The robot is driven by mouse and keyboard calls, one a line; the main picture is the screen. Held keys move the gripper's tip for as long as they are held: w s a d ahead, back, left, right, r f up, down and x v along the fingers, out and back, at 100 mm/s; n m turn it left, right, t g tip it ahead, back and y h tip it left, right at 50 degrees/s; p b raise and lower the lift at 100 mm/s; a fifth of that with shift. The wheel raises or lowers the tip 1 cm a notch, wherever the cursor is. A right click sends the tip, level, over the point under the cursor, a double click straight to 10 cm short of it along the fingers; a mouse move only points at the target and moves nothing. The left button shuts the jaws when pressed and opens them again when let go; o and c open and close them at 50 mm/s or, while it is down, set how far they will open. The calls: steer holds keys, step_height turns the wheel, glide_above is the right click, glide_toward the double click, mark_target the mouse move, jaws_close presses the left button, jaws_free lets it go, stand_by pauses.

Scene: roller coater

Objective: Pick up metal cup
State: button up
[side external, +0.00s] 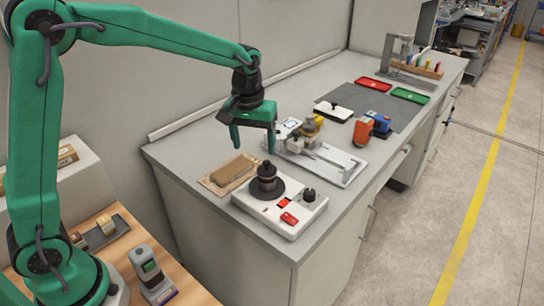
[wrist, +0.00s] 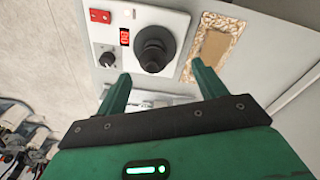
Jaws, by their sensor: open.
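My gripper (side external: 253,140) is open and empty, pointing down above the bench near its front left part. In the wrist view its two green fingers (wrist: 160,72) are spread apart, with nothing between them. I cannot make out a metal cup for certain in either view. The closest thing ahead of the fingers is a dark, stepped round piece (side external: 267,180) on a white control box (side external: 305,219); it also shows in the wrist view (wrist: 155,48). The gripper is above and behind this piece, apart from it.
A brown framed board (side external: 230,172) lies left of the box. Behind are a white-based apparatus (side external: 340,168), an orange and blue device (side external: 364,130), and a red tray (side external: 374,84) and green tray (side external: 409,95). The wall borders the bench's back. Bare bench lies at the left corner.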

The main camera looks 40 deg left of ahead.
mark_target(267, 169)
steer(key=shift+n+g, duration=0.4)
steer(key=w+f, duration=0.1)
steer(key=w+d+f, duration=0.1)
steer(key=f, duration=0.1)
steer(key=w+f, duration=0.1)
steer(key=f, duration=0.1)
steer(key=shift+w+d, duration=0.15)
steer(key=shift+f, duration=3.8)
steer(key=c, duration=1.2)
